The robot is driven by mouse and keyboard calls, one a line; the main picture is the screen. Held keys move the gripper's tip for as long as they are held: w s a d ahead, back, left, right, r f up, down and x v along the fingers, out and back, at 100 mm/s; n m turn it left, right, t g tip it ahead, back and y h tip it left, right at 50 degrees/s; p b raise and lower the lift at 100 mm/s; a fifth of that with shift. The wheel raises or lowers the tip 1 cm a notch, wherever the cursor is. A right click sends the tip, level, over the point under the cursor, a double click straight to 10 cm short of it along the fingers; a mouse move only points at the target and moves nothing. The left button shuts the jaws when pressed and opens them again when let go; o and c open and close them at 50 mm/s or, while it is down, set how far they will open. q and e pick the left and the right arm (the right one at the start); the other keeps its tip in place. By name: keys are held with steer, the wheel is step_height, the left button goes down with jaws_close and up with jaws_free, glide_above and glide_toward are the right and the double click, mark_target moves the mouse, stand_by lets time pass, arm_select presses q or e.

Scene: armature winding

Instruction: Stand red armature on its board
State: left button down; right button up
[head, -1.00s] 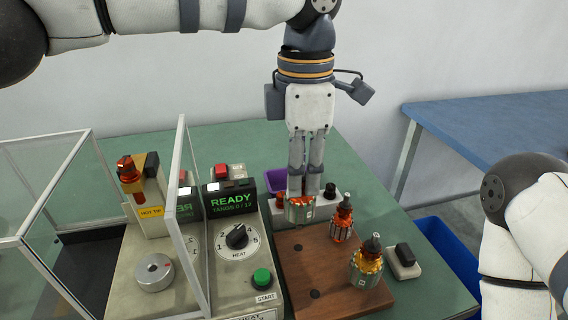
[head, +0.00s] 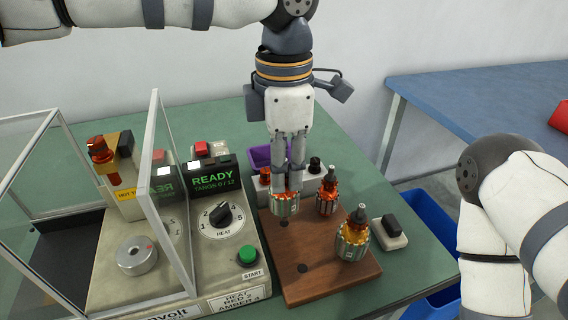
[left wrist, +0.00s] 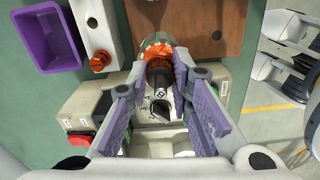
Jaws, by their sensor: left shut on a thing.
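My left gripper (head: 287,188) points down and is shut on the red armature (head: 285,203), which has red-orange windings and a silvery core. In the left wrist view the armature (left wrist: 157,57) sits between the fingers, its dark shaft end toward the camera. It hangs upright over the back left part of the brown wooden board (head: 330,280), just behind a dark hole (head: 283,223). I cannot tell whether it touches the board. A smaller orange-wound armature (head: 328,192) and an amber one (head: 352,235) stand on the board's right side. My right gripper is out of view.
A heating machine with a READY display (head: 213,178) and a clear guard panel (head: 172,190) stands left of the board. A purple bin (head: 260,156) is behind. A small switch box (head: 389,232) and a blue bin (head: 432,215) lie to the right. A second hole (head: 303,268) is bare.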

arm_select(q)
steer(key=shift+f, duration=1.4)
steer(key=c, duration=1.4)
jaws_free()
steer(key=shift+o, duration=0.2)
steer(key=shift+r+p, duration=0.6)
steer(key=shift+r, duration=1.65)
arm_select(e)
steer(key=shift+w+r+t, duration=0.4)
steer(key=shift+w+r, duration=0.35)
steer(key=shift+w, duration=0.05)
